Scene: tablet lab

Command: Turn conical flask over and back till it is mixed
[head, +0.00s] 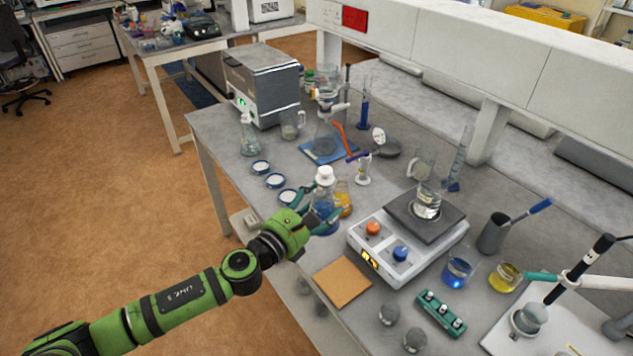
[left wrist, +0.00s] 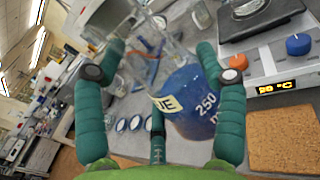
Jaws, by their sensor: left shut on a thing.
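The conical flask (head: 323,211) holds blue liquid and has a white stopper at its top. It stands close to upright near the table's left edge in the head view. My left gripper (head: 322,207) is shut on it, with its green fingers around the glass. In the left wrist view the flask (left wrist: 195,98) sits between the teal fingers, with a pale label and a 250 mark on it. I cannot tell whether its base touches the table. My right gripper is in neither view.
An amber-filled vessel (head: 343,199) is close behind the flask. A cork mat (head: 342,282) lies in front. Several white-filled dishes (head: 275,181) lie behind. Stoppers and a green rack (head: 440,312) are nearer.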

